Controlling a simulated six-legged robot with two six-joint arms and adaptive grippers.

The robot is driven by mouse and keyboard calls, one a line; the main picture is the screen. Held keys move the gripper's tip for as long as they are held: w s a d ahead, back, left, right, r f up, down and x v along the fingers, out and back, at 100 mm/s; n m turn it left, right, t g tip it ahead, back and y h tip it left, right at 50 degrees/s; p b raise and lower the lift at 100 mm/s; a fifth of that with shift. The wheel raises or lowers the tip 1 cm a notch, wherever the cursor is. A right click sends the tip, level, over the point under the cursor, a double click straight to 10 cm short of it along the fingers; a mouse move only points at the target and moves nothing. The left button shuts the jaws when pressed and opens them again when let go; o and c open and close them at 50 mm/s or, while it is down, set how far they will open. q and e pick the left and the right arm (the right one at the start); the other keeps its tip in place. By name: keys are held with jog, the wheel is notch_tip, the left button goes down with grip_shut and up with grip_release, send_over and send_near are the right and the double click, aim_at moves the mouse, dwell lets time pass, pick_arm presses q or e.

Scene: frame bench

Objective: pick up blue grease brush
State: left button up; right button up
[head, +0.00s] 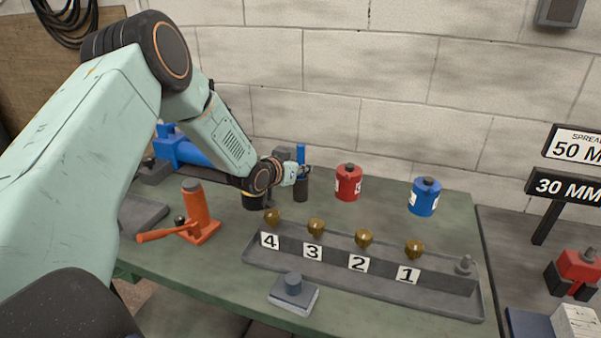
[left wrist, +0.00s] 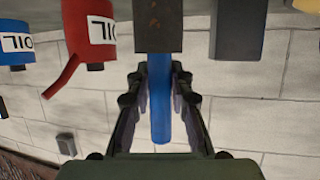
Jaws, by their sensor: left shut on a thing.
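The blue grease brush (head: 301,153) stands upright near the back of the green bench, its blue handle pointing up. My left gripper (head: 299,171) is shut on the handle. In the left wrist view, which looks upside down, the blue handle (left wrist: 160,105) lies between the two fingers of the left gripper (left wrist: 160,88). A dark block (left wrist: 158,25) is at the handle's lower end; I cannot tell whether it is the brush's head or a holder. My right gripper is not in view.
Red (head: 348,183) and blue (head: 424,197) cans stand right of the brush. In front is a grey numbered rack (head: 370,284) with several brass pieces. An orange tool (head: 196,215) stands left. A block wall (head: 420,100) is close behind.

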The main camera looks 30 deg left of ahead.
aim_at(301, 145)
pick_arm(q)
jog(key=shift+d+r, duration=0.1)
jog(key=shift+d, duration=0.05)
grip_shut()
jog(key=shift+s, duration=0.1)
jog(key=shift+r, duration=0.2)
notch_tip(301, 145, up, 10)
jog(key=shift+f+p, duration=0.25)
jog(key=shift+p, duration=0.75)
dwell(0.6)
